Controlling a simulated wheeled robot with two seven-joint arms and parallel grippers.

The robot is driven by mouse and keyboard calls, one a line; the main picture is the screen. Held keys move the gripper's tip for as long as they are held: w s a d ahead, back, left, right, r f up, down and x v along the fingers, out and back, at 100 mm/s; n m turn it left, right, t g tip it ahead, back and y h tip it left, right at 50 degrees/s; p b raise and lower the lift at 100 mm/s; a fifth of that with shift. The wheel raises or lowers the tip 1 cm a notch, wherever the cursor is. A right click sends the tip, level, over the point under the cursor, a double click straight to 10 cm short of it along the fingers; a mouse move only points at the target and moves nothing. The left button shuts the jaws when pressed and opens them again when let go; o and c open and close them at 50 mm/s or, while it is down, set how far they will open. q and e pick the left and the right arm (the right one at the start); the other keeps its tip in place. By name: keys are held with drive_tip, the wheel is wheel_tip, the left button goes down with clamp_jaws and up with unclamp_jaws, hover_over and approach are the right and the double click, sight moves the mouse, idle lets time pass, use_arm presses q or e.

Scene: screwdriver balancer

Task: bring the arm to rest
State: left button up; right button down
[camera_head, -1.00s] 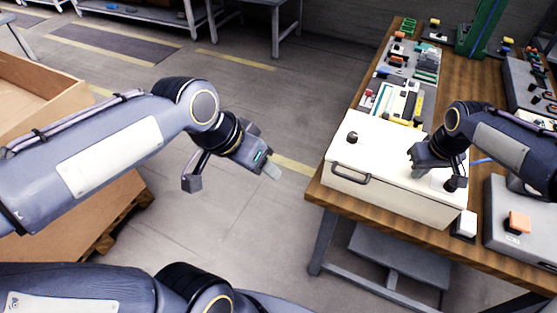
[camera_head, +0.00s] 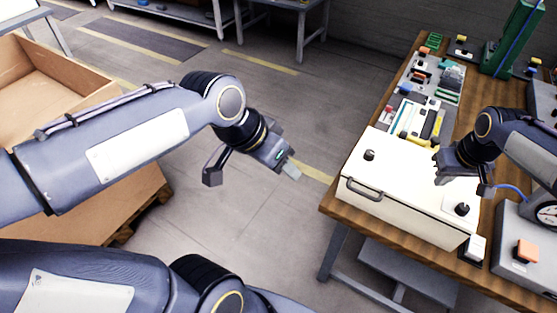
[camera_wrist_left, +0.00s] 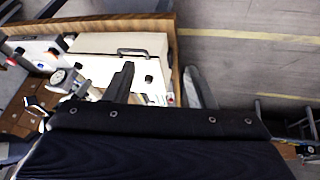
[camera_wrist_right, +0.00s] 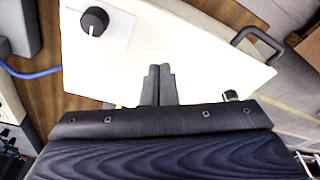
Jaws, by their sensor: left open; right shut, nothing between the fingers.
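My left gripper (camera_head: 289,166) hangs in the air over the open floor, left of the workbench. In the left wrist view its two fingers (camera_wrist_left: 160,88) are apart with nothing between them. My right gripper (camera_head: 441,170) is above the right part of the white box lid on the bench. In the right wrist view its two fingers (camera_wrist_right: 159,84) are together, with nothing held. The white box (camera_head: 400,180) has a dark handle at its front and black knobs on top.
The wooden workbench (camera_head: 467,104) carries trays of parts behind the box. A grey unit with an orange button (camera_head: 527,250) stands at the right. A large wooden crate (camera_head: 50,75) is at the left. The floor (camera_head: 260,215) between crate and bench is clear.

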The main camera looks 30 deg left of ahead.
use_arm(q)
drive_tip(key=shift+r, duration=0.15)
use_arm(e)
drive_tip(key=shift+r, duration=0.2)
drive_tip(key=s+d+r+m+t+y, duration=0.1)
drive_tip(key=s+d+r+m, duration=0.1)
drive_tip(key=s+d+r, duration=0.4)
drive_tip(key=s+d+r+m+y, duration=0.15)
drive_tip(key=s+d, duration=0.25)
drive_tip(key=s, duration=0.4)
use_arm(q)
drive_tip(key=s+d+f+n+t, duration=0.1)
drive_tip(key=s+f+n, duration=0.3)
drive_tip(key=s, duration=0.4)
drive_tip(key=shift+f+h, duration=0.4)
drive_tip(key=shift+f, duration=0.2)
use_arm(e)
drive_tip(key=s+f+m+t, duration=0.1)
drive_tip(key=s+m, duration=0.1)
drive_tip(key=s, duration=0.6)
drive_tip(key=s+d+f+m+t, duration=0.1)
drive_tip(key=s+f+m, duration=0.1)
drive_tip(key=s, duration=0.7)
drive_tip(key=shift+s+t, duration=0.25)
drive_tip(key=shift+t, duration=0.05)
drive_tip(key=shift+d, duration=0.1)
